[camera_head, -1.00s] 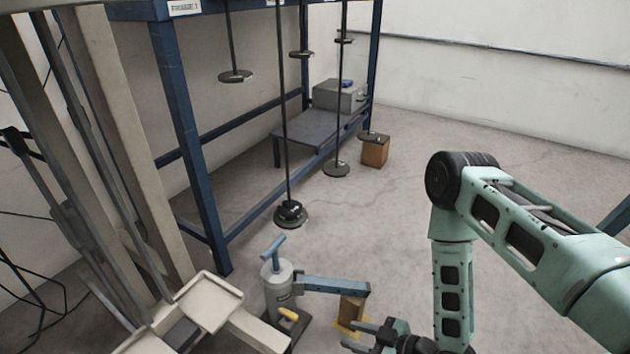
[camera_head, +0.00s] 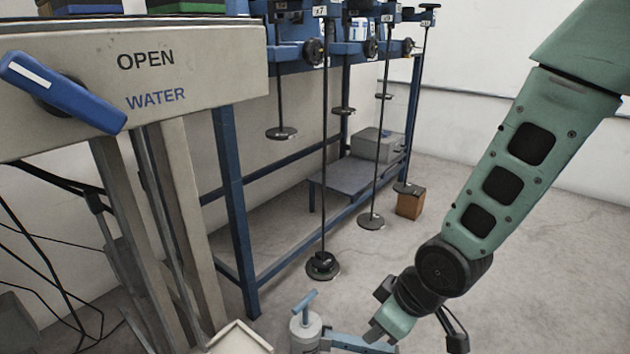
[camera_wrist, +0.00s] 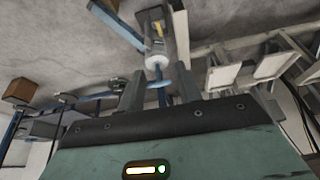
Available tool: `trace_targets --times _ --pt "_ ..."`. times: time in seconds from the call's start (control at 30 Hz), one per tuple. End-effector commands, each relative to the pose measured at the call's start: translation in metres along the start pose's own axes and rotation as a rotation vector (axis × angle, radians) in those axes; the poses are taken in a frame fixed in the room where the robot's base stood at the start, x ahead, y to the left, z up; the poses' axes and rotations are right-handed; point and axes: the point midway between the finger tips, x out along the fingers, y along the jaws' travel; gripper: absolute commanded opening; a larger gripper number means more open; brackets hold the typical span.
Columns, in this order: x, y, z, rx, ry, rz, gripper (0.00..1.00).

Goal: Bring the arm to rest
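My arm (camera_head: 500,180) comes down from the upper right in the head view, and its lower end is folded near the bottom centre. In the wrist view the two fingers of my gripper (camera_wrist: 158,88) stand apart with a gap between them. I see nothing held in the gap; a blue-handled grey cylinder device (camera_wrist: 155,55) shows beyond it. The same device (camera_head: 305,330) stands at the bottom of the head view, left of my arm's lower end. The fingers cannot be made out clearly in the head view.
A blue lever (camera_head: 62,92) sits on a beige panel (camera_head: 190,65) marked OPEN and WATER at the left. A blue rack (camera_head: 232,190) with hanging rods and discs stands behind. A brown box (camera_head: 410,205) is on the floor. The floor at right is mostly clear.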

Motion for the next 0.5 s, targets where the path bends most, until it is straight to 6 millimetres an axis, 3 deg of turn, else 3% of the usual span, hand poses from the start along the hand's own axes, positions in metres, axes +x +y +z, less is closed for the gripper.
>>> trace_targets --times 0.03,0.2,0.5 --pt "-0.027 -0.009 -0.003 0.012 -0.030 0.009 0.35" --pt "-0.092 -0.041 0.011 0.089 -0.153 0.017 0.35" --pt "-0.168 -0.086 0.043 0.181 -0.296 0.018 0.35"
